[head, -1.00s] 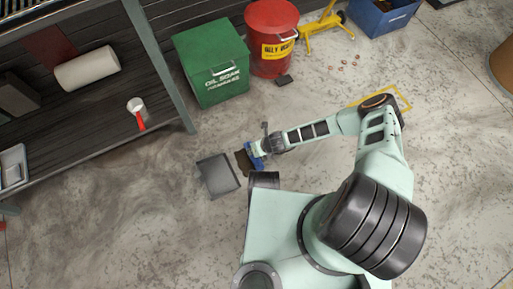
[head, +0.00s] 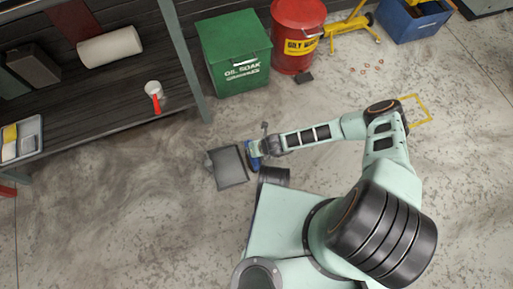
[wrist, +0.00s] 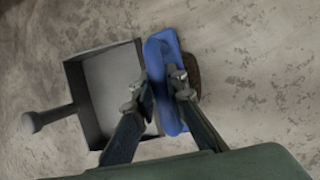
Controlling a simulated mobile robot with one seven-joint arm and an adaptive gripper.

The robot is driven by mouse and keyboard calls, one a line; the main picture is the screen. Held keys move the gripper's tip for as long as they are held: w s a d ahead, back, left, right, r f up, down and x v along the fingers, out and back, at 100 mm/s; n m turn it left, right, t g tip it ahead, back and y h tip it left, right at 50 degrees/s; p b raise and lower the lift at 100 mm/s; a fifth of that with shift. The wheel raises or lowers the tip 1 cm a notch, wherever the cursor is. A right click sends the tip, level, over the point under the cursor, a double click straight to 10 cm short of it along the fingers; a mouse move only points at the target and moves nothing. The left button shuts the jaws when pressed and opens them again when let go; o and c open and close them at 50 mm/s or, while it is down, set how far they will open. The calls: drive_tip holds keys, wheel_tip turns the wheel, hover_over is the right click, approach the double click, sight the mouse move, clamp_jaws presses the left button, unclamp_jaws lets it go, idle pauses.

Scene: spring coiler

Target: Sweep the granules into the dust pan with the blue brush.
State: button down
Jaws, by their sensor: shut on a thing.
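The grey dust pan (head: 231,168) lies on the floor left of my gripper, with its handle (wrist: 48,117) pointing left in the wrist view. The blue brush (head: 254,163) is close beside the pan's right edge, and in the wrist view the brush (wrist: 168,95) overlaps that edge. My gripper (wrist: 162,92) is shut on the brush's upper part. A dark brown strip (wrist: 192,75) shows along the brush's right side; I cannot tell whether it is bristles or granules. The pan's visible inside looks empty. Any granules under the brush are hidden.
A green bin (head: 237,55) and a red drum (head: 297,35) stand behind. Small reddish bits (head: 370,68) lie on the floor at the upper right. The floor in front of the pan is open.

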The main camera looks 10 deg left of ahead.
drive_tip(key=shift+s+a, duration=0.55)
drive_tip(key=shift+a, duration=0.2)
drive_tip(key=shift+s+a, duration=0.55)
drive_tip(key=shift+a, duration=0.15)
drive_tip(key=shift+r, duration=0.1)
wheel_tip(320, 180, up, 8)
drive_tip(key=w+d+p, duration=0.1)
drive_tip(key=p, duration=0.6)
drive_tip(key=shift+d, duration=0.4)
drive_tip(key=shift+w, duration=0.15)
